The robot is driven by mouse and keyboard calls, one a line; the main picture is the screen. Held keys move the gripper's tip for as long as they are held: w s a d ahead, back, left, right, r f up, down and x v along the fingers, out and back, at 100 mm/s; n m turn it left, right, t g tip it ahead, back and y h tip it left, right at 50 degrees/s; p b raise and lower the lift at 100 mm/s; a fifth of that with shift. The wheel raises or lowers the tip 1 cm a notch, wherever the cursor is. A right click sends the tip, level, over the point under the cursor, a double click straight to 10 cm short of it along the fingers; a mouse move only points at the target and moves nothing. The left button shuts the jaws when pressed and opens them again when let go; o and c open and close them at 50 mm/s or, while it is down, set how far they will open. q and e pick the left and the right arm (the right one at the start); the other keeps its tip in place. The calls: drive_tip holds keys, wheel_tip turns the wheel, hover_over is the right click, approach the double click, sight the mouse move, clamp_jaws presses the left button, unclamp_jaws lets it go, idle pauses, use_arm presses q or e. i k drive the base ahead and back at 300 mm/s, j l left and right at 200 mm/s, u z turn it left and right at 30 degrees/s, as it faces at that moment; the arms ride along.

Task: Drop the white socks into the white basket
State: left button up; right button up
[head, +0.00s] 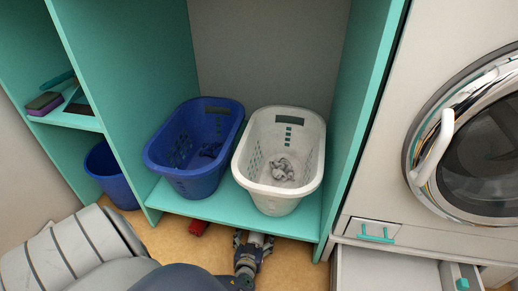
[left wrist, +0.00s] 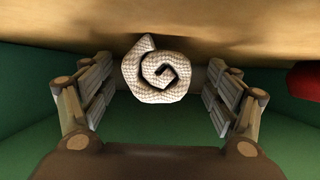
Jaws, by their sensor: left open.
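The white socks (left wrist: 157,72) show in the left wrist view as a knitted, rolled-up bundle between the two fingers, with a visible gap on each side. In the head view a small pale patch of them (head: 257,238) shows at the fingers, just below the shelf's front edge. My left gripper (head: 254,243) is open around the socks, low near the floor. The white basket (head: 240,160) stands upright on the teal shelf above and behind the gripper, with a crumpled greyish cloth (head: 282,169) inside. My right gripper is not in view.
A blue basket (head: 185,183) with dark cloth stands left of the white one. A red object (head: 198,227) lies under the shelf edge (head: 215,207), also in the left wrist view (left wrist: 304,80). A blue bin (head: 112,180) is at left; the washer (head: 470,150) and an open drawer (head: 390,268) are at right.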

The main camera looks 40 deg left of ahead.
sight(267, 176)
drive_tip(key=k+l+u, duration=0.1)
drive_tip(key=k+l, duration=0.55)
drive_tip(key=k, duration=0.15)
